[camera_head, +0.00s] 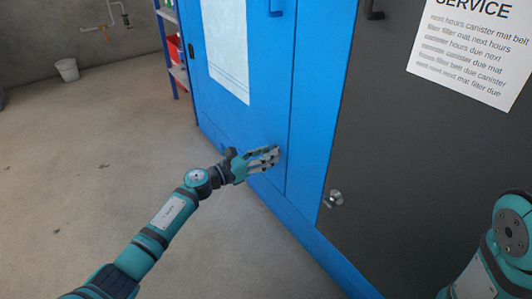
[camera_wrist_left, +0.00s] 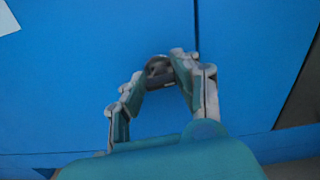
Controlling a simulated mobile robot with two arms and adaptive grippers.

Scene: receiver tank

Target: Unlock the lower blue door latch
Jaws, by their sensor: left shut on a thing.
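The blue door (camera_head: 246,100) stands on the left part of the cabinet. Its lower latch (camera_wrist_left: 158,72) is a small dark grey piece near the door's lower right edge, between my left fingertips in the left wrist view. My left gripper (camera_head: 272,157) reaches the lower right of the blue door and is shut on the latch; it also shows in the left wrist view (camera_wrist_left: 157,76). The fingers hide most of the latch in the head view. My right arm (camera_head: 505,245) shows at the lower right, but its gripper is out of view.
A dark grey door (camera_head: 400,150) with a white service sign (camera_head: 475,45) is to the right. It has a round metal latch (camera_head: 334,198) low down. A shelf with red items (camera_head: 175,48) stands beyond the cabinet. A white bucket (camera_head: 67,70) is by the wall. The floor at left is clear.

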